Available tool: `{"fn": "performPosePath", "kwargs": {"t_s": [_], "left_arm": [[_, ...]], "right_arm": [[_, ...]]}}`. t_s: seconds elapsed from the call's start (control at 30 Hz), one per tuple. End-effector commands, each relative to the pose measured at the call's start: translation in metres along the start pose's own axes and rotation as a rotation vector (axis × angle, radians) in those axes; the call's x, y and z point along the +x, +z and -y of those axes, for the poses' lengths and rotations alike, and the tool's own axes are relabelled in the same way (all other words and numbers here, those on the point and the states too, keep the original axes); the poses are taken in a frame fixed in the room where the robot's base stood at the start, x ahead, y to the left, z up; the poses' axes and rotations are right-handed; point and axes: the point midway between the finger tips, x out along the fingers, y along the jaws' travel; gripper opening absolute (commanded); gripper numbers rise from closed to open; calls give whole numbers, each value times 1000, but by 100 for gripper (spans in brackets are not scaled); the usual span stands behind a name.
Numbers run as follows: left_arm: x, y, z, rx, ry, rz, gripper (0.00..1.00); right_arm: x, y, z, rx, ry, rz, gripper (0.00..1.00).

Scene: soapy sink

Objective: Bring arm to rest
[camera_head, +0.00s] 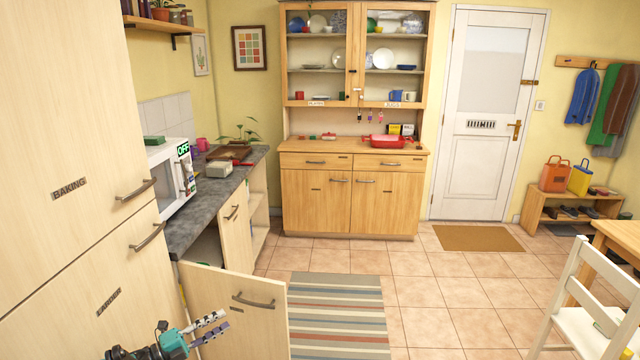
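My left gripper (225,320) reaches in from the bottom left, teal and black with two slim fingers, one pale and one dark. The fingers are apart and hold nothing that I can see. It is in front of the lower part of an open cabinet door (262,325), left of and below that door's handle (253,301). I cannot tell if it touches the door. My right gripper is not in view.
Tall cupboards (75,130) stand close on the left. A grey counter (205,215) with a microwave (165,175) lies beyond them. A second lower door (236,228) stands ajar. A striped rug (335,310) and clear tiles are ahead; a white chair (590,300) is at right.

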Motion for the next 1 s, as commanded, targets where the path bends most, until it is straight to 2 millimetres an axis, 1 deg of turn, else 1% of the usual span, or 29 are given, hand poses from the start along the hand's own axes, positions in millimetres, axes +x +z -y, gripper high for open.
{"fn": "performPosePath", "kwargs": {"t_s": [0.03,0.07,0.17,0.27,0.3,0.37,0.4,0.5,0.6,0.7,0.77,0.8,0.87,0.97,1.0], "left_arm": [[6,3,15,-3,-19,22,34],[9,6,23,-5,-30,38,34],[20,15,58,-18,-80,101,34],[32,24,101,-42,-142,184,34],[36,28,120,-56,-170,224,34],[42,33,154,-86,-219,294,34],[45,36,177,-113,-255,347,34],[46,39,231,-203,-344,492,34],[39,36,269,-318,-417,636,34],[26,24,290,-452,-468,776,34],[16,12,294,-542,-486,857,34],[9,3,293,-605,-493,909,34],[-2,-14,287,-704,-495,986,34],[-21,-50,266,-877,-474,1108,34],[-28,-68,254,-950,-457,1155,34]], "right_arm": [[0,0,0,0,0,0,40],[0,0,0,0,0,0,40],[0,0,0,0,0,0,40],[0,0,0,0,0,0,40],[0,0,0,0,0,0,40],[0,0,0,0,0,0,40],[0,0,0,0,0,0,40],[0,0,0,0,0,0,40],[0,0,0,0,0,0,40],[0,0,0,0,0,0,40],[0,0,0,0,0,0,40],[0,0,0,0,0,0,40],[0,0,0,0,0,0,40],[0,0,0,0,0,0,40],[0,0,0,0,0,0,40]]}}
